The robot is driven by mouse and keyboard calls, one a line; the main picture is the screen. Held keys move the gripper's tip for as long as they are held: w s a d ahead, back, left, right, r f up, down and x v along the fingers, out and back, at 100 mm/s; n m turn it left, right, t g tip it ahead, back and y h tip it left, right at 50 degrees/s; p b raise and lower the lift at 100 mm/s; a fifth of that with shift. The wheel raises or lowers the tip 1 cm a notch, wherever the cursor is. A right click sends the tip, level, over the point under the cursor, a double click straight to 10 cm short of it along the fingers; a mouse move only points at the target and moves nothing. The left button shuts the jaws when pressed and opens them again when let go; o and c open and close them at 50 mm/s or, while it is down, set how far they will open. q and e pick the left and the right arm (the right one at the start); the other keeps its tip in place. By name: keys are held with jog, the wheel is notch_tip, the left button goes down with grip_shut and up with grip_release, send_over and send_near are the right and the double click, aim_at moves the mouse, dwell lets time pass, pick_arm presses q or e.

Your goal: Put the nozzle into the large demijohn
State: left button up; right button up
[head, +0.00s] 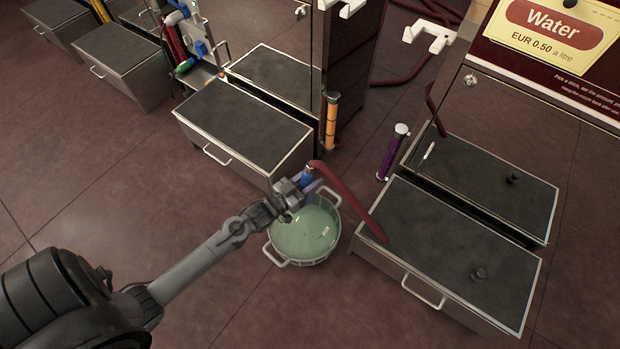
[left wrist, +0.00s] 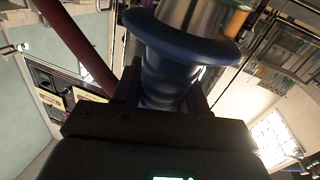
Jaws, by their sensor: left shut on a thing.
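My left gripper (head: 303,190) reaches in from the left and is shut on the blue nozzle (head: 308,173). A dark red hose (head: 340,190) runs from the nozzle to the right-hand station. In the left wrist view the blue nozzle (left wrist: 168,55), with a wide flange and a metal part, sits between the dark fingers. The large demijohn (head: 305,237) is pale green, in a holder with two side handles, on the floor between two stations. The gripper and nozzle overlap its far rim in the picture. Its mouth and the nozzle's tip cannot be made out.
The right-hand station has a grey-topped platform (head: 440,255) with a yellow Water sign (head: 555,28) above. Another grey-topped platform (head: 245,125) stands behind and left of the demijohn. A purple-handled tool (head: 391,155) hangs at the right station. The floor in front is clear.

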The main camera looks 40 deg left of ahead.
pick_arm(q)
jog(key=shift+f+b, duration=0.35)
jog(key=shift+f, duration=0.3)
jog(key=o, duration=1.3)
jog(key=shift+c, duration=0.2)
jog(key=shift+s, duration=0.1)
